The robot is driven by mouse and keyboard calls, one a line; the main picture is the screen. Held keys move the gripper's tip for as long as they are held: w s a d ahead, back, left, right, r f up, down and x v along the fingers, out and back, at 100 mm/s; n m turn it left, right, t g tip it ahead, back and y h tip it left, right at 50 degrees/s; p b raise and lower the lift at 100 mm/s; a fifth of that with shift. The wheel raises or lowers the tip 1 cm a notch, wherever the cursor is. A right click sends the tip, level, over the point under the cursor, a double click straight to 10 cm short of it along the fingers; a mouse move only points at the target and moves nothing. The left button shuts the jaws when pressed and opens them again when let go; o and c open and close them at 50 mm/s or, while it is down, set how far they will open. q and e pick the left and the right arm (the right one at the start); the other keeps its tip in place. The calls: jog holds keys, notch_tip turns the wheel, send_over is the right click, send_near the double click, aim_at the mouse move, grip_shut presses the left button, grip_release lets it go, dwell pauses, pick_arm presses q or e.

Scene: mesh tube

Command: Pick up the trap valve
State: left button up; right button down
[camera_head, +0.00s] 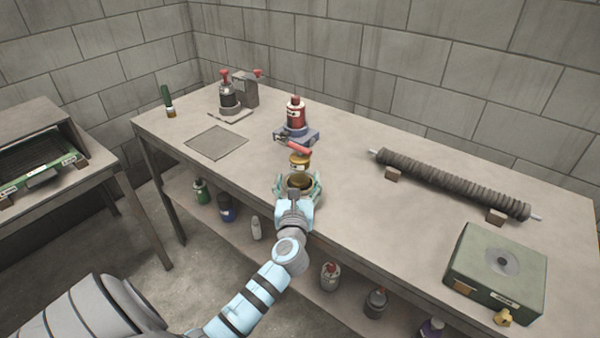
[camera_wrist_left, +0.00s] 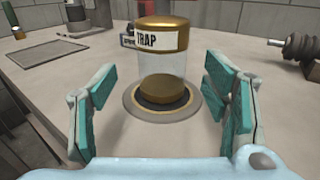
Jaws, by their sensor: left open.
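The trap valve (camera_wrist_left: 163,62) is a clear cylinder with a brass top, a brass lower part and a label reading TRAP. It stands upright on a round grey base with a dark ring in the left wrist view. In the head view its brass top (camera_head: 300,160) shows near the front edge of the bench, just beyond my left gripper (camera_head: 299,184). My left gripper is open, with one teal-padded finger on each side of the trap valve in the left wrist view. Gaps show between both fingers and the cylinder. My right gripper is not in view.
The bench (camera_head: 350,205) also holds a red bottle-like device (camera_head: 295,113) on a blue base behind the trap valve, a ribbed tube (camera_head: 450,183) at right and a green box (camera_head: 497,270) at front right. Bench space left and right of the valve is clear. Several bottles stand on the lower shelf.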

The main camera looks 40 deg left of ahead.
aim_at(299, 174)
pick_arm(q)
jog(key=b+x, duration=0.1)
jog(key=x, duration=0.3)
jog(key=shift+w+r, duration=0.15)
jog(key=shift+w, duration=0.1)
jog(key=shift+w+a, duration=0.25)
jog(key=shift+w, duration=0.15)
jog(key=shift+s, duration=0.1)
jog(key=shift+c, duration=1.3)
jog(key=shift+r, duration=0.1)
jog(key=c, duration=1.3)
